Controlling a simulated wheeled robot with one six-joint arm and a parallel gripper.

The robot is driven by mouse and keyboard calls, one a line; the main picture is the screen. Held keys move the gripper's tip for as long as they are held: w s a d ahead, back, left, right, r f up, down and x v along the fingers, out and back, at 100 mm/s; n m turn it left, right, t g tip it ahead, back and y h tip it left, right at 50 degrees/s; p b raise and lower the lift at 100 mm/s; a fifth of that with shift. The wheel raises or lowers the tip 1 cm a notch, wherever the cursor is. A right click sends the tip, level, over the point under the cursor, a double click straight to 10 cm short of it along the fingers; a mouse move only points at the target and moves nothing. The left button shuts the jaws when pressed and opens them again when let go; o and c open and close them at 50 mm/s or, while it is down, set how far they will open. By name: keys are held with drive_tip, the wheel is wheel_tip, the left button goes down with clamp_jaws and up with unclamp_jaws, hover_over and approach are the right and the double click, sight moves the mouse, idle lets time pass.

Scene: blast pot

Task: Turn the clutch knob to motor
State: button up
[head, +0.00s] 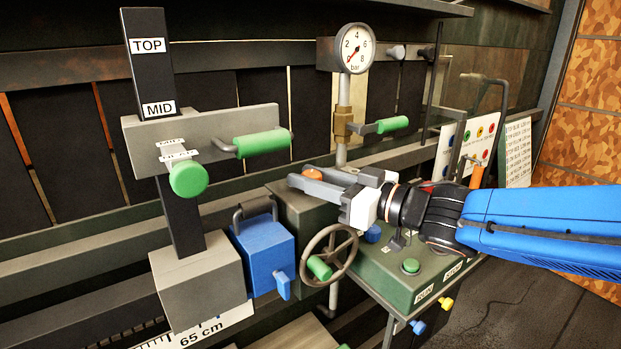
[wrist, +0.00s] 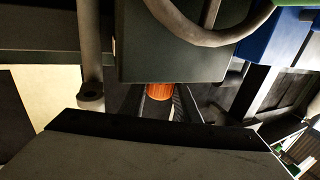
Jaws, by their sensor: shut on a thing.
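An orange knob (head: 312,173) sits at the top back of the green machine box (head: 405,288) in the head view. My gripper (head: 318,184) reaches in from the right, its grey fingers shut on this knob. In the wrist view the orange knob (wrist: 160,91) shows between the two dark fingers (wrist: 160,108), below a dark box. No clutch or motor label is readable near the knob, so its setting cannot be told. The fingers partly hide it.
A handwheel (head: 330,254) with a green grip and a blue box (head: 266,250) stand left of the green box. A pressure gauge (head: 354,48) rises on a pipe behind my gripper. A green button (head: 411,266) and a blue knob (head: 372,233) lie close under my arm.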

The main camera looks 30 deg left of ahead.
drive_tip(key=shift+n+g, duration=1)
drive_tip(key=shift+g, duration=0.5)
drive_tip(key=shift+r+n+g, duration=0.1)
drive_tip(key=shift+n+g, duration=0.3)
drive_tip(key=shift+g, duration=0.3)
drive_tip(key=o, duration=1)
drive_tip(key=shift+o, duration=0.2)
drive_tip(key=shift+m+t, duration=0.4)
drive_tip(key=shift+t, duration=0.3)
drive_tip(key=shift+m+t, duration=0.3)
drive_tip(key=shift+m+t+h, duration=0.4)
drive_tip(key=shift+m+t, duration=1.4)
drive_tip(key=shift+t, duration=1.1)
drive_tip(key=shift+m+t+h, duration=0.5)
drive_tip(key=shift+m+t, duration=0.4)
drive_tip(key=shift+t, duration=0.4)
